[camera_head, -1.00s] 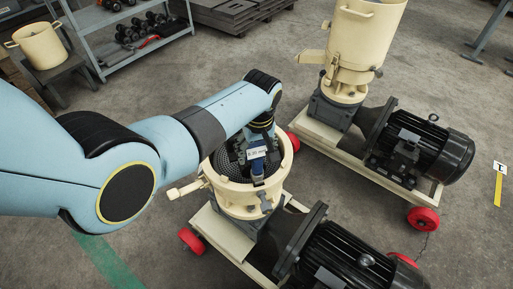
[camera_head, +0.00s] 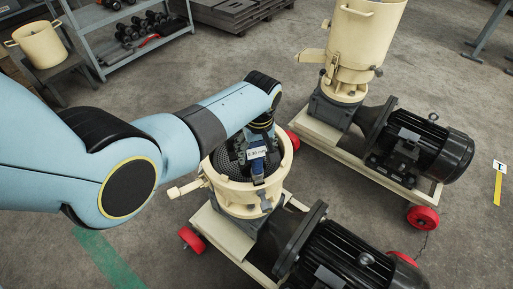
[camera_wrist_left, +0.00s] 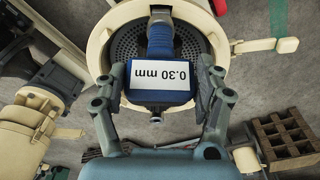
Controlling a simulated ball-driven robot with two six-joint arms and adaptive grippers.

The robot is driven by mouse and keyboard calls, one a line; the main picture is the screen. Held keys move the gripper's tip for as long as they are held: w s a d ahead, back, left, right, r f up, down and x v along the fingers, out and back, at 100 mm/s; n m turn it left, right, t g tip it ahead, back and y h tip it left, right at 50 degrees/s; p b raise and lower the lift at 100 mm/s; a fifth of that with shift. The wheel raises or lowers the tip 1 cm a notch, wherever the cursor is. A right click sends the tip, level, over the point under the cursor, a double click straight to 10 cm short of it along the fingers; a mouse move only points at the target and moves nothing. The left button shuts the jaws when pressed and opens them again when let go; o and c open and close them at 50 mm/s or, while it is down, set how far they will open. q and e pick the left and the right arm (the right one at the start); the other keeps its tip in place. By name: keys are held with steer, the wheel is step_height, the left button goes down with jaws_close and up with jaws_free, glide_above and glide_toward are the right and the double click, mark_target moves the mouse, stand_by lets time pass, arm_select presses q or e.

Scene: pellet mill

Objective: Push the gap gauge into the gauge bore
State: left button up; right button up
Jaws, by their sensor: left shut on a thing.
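The gap gauge (camera_wrist_left: 160,78) has a blue body and a white label reading 0.30 mm. In the left wrist view it sits between the two fingers of my left gripper (camera_wrist_left: 161,85), which is shut on it. In the head view the gauge (camera_head: 257,165) is within the open top of the near mill's cream housing (camera_head: 240,199), over a perforated die plate (camera_wrist_left: 127,40). My left gripper (camera_head: 262,140) is above it. My right gripper is not in view.
A black motor (camera_head: 345,258) joins the near mill on a red-wheeled cart. A second mill (camera_head: 350,45) with its own motor (camera_head: 425,145) stands behind at right. A grey shelf (camera_head: 125,30) is at the back left. Open floor lies right of the carts.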

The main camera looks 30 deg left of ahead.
arm_select(q)
steer(key=o, duration=1.9)
steer(key=shift+c, duration=0.2)
steer(key=shift+r, duration=0.1)
step_height(320, 180, up, 3)
steer(key=p, duration=0.3)
steer(key=shift+s+d+f, duration=0.1)
steer(key=shift+s+f, duration=0.05)
steer(key=shift+f, duration=0.05)
steer(key=shift+d+r+p, duration=0.1)
steer(key=shift+r+p, duration=0.45)
steer(key=shift+r, duration=0.5)
steer(key=shift+s+d+r, duration=0.1)
steer(key=shift+s+r, duration=0.05)
steer(key=shift+r, duration=0.9)
